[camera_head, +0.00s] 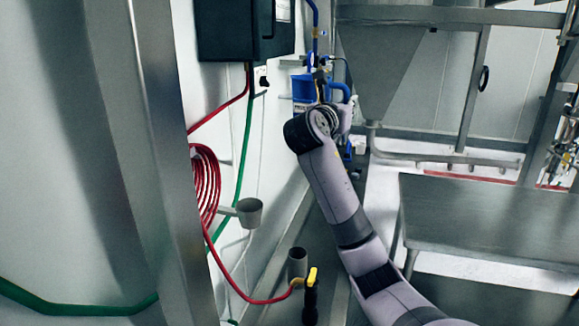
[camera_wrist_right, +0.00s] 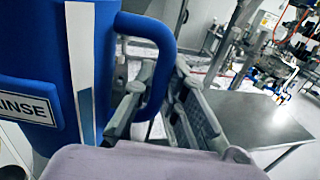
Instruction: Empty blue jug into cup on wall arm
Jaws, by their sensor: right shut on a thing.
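The blue jug (camera_head: 303,88) is at the far end of my right arm, near the wall below the dark box. It looks roughly upright, and its inside is hidden. In the right wrist view the jug (camera_wrist_right: 93,70) fills the left side, with a white label reading "INSE". My right gripper (camera_wrist_right: 160,100) is shut around the jug's blue handle (camera_wrist_right: 158,62). The grey cup (camera_head: 250,212) sits on a short wall arm (camera_head: 228,211), nearer to me and lower left of the jug, well apart from it. My left gripper is not in view.
A coiled red hose (camera_head: 206,185) and a green hose (camera_head: 243,150) hang beside the cup. A grey cylinder (camera_head: 297,262) and a yellow-handled tool (camera_head: 311,285) stand below it. A dark wall box (camera_head: 235,30) is above. A steel table (camera_head: 490,225) is at right.

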